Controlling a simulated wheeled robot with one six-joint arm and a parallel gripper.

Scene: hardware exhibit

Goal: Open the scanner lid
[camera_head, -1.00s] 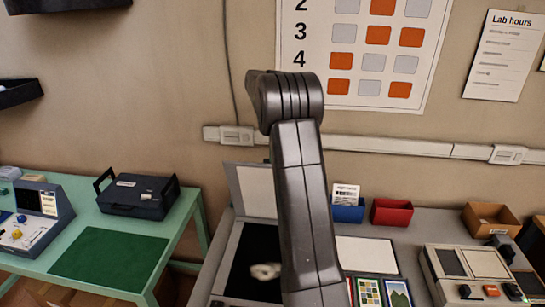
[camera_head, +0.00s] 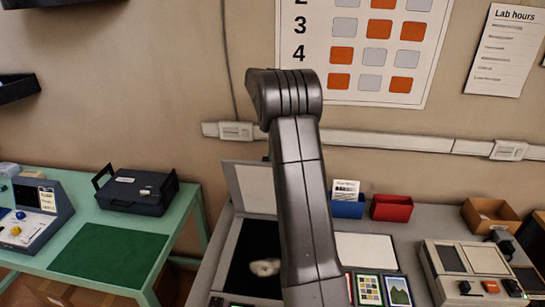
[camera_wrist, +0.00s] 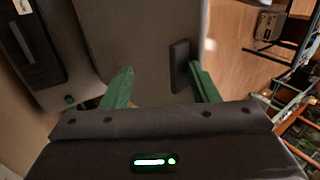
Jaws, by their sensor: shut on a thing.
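The scanner (camera_head: 228,262) stands on the grey table in the head view, left of my arm. Its dark bed is uncovered, with a small pale object (camera_head: 265,267) on it. Its lid (camera_head: 256,188) stands raised behind the bed, pale side toward me, partly hidden by my arm. In the wrist view a grey panel, apparently the lid (camera_wrist: 130,45), fills the upper middle, with a dark bar-like handle (camera_wrist: 180,65) on it. My gripper (camera_wrist: 162,84) has green fingers either side of the panel's near part, the right one close to the handle. It is shut on the lid, though the contact is unclear.
Picture cards (camera_head: 369,289) and a white panel (camera_head: 366,247) lie right of my arm. Blue (camera_head: 347,208) and red (camera_head: 391,208) bins stand behind. A control box (camera_head: 466,267) is at right. A green table (camera_head: 185,215) with a dark case (camera_head: 137,192) is at left.

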